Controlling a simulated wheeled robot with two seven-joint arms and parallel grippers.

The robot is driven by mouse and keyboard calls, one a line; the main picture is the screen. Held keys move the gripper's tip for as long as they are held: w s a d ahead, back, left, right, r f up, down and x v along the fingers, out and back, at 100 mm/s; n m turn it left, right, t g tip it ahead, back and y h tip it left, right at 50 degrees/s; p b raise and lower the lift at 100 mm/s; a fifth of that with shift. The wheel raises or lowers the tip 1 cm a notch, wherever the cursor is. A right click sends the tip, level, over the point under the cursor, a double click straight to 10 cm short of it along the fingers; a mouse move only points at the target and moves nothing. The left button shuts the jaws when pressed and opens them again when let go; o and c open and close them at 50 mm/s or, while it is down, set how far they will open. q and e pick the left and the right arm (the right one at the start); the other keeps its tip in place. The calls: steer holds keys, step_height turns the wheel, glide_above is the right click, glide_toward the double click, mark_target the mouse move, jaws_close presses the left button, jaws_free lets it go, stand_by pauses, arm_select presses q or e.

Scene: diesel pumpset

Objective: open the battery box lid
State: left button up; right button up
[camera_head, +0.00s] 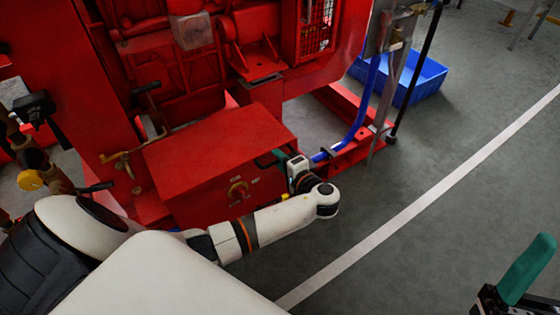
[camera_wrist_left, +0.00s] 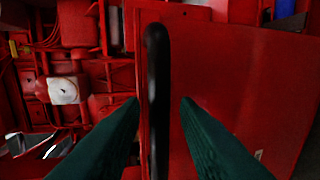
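The red battery box (camera_head: 200,190) stands at the pumpset's base, its flat lid (camera_head: 215,145) lying shut on top. My left gripper (camera_head: 275,157) is at the right end of the box, near the lid's edge. In the left wrist view, its two green fingers (camera_wrist_left: 160,103) are apart, one on either side of a black bar-shaped handle (camera_wrist_left: 157,80) in front of red panels. A gap shows on both sides of the handle. My right gripper (camera_head: 522,275) shows only partly at the lower right, away from the box.
Red pumpset frame (camera_head: 345,155) and a blue hose (camera_head: 365,105) are just right of the box. A blue crate (camera_head: 425,80) stands behind them. Brass valve piping (camera_head: 35,160) is at the left. The grey floor (camera_head: 430,150) with a white line is clear at the right.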

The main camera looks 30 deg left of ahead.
arm_select(q)
steer(key=shift+a, duration=0.15)
jaws_close()
steer(key=shift+w+r, duration=0.1)
stand_by(0.3)
